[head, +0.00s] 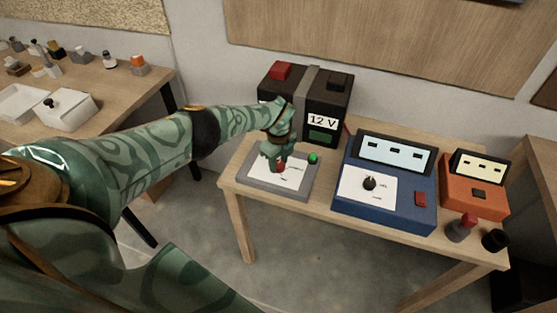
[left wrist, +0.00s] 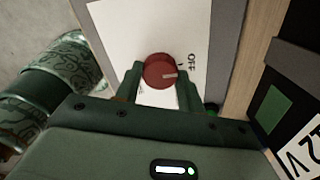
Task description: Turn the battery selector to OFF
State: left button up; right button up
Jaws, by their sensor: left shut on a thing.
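The battery selector is a grey box (head: 248,185) with a white label plate, near the left end of the small wooden table. My left gripper (head: 279,166) reaches down over it and is shut on its red knob (left wrist: 160,71), one finger on each side. The knob also shows as a small red patch under the gripper in the head view (head: 281,168). In the left wrist view the knob's pale pointer line points to the right, a little below the word OFF (left wrist: 192,61). The other label marks are mostly hidden by the gripper. My right gripper is not in view.
A black 12 V battery (head: 339,105) stands behind the selector. A green lamp (head: 313,158) sits at the selector's right edge. A blue device (head: 385,211) with a black knob and an orange device (head: 473,198) stand to the right. A workbench (head: 120,90) stands at the left.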

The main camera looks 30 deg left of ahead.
pick_arm(q)
jog(key=shift+r, duration=0.1)
dwell(0.3)
jog(key=o, duration=1)
notch_tip(320, 180, up, 9)
jog(key=p, duration=0.5)
notch_tip(320, 180, up, 7)
jog(key=p, duration=0.2)
send_over(278, 164)
jog(key=shift+w+r, duration=0.1)
